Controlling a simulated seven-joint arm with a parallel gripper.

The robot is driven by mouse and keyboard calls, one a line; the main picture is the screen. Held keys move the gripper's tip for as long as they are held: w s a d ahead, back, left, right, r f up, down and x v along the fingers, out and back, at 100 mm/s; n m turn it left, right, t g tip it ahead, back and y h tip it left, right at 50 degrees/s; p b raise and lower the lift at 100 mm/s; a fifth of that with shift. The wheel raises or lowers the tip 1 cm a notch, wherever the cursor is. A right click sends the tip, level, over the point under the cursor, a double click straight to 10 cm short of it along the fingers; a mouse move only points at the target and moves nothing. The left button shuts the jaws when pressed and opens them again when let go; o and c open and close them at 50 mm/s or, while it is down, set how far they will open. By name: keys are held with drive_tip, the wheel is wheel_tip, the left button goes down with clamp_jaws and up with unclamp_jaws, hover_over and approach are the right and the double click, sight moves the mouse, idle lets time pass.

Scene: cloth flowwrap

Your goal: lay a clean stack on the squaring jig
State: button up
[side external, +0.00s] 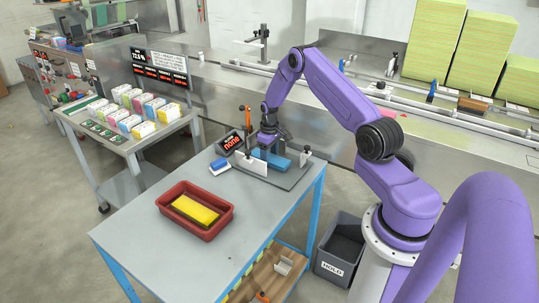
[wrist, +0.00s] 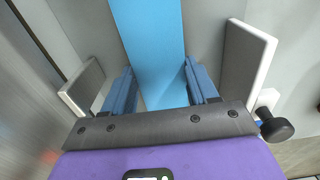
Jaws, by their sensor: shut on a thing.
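A blue stack (side external: 278,161) is at the squaring jig, between its upright white plates; I cannot tell whether it bears fully on the base. The squaring jig (side external: 287,181) is a grey plate on the table with white fences. My gripper (side external: 268,152) points down there, shut on the blue stack. In the wrist view the stack (wrist: 152,45) runs between the two fingers of my gripper (wrist: 160,88). White fences (wrist: 246,62) stand outside the fingers on both sides there. The stack's near end is hidden by my gripper.
A red tray (side external: 164,206) holding a yellow stack (side external: 196,210) sits on the table (side external: 130,238). A small display (side external: 230,143) and a blue-and-white item (side external: 219,167) are left of the jig. A grey HOLD bin (side external: 334,268) stands on the floor. The table's front left is clear.

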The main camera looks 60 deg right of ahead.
drive_tip(key=shift+f, duration=0.1)
drive_tip(key=o, duration=1.1)
wheel_tip(320, 180, up, 12)
drive_tip(key=s+a+r+n, duration=0.2)
drive_tip(key=a+r, duration=0.2)
drive_tip(key=a, duration=0.5)
drive_tip(key=s+a+r+n, duration=0.2)
drive_tip(key=s+a+r, duration=0.1)
drive_tip(key=a, duration=0.5)
drive_tip(key=s+a+r+n, duration=0.15)
drive_tip(key=a+r, duration=0.25)
drive_tip(key=a, duration=0.5)
drive_tip(key=s+a+r+n, duration=0.2)
drive_tip(key=s+a, duration=0.2)
drive_tip(key=s, duration=0.3)
drive_tip(key=s+a+r+n, duration=0.1)
drive_tip(key=s+a, duration=0.3)
drive_tip(key=s, duration=0.2)
drive_tip(key=s+d+n, duration=0.1)
drive_tip(key=s+n, duration=0.3)
drive_tip(key=s, duration=1.1)
drive_tip(key=shift+r, duration=0.35)
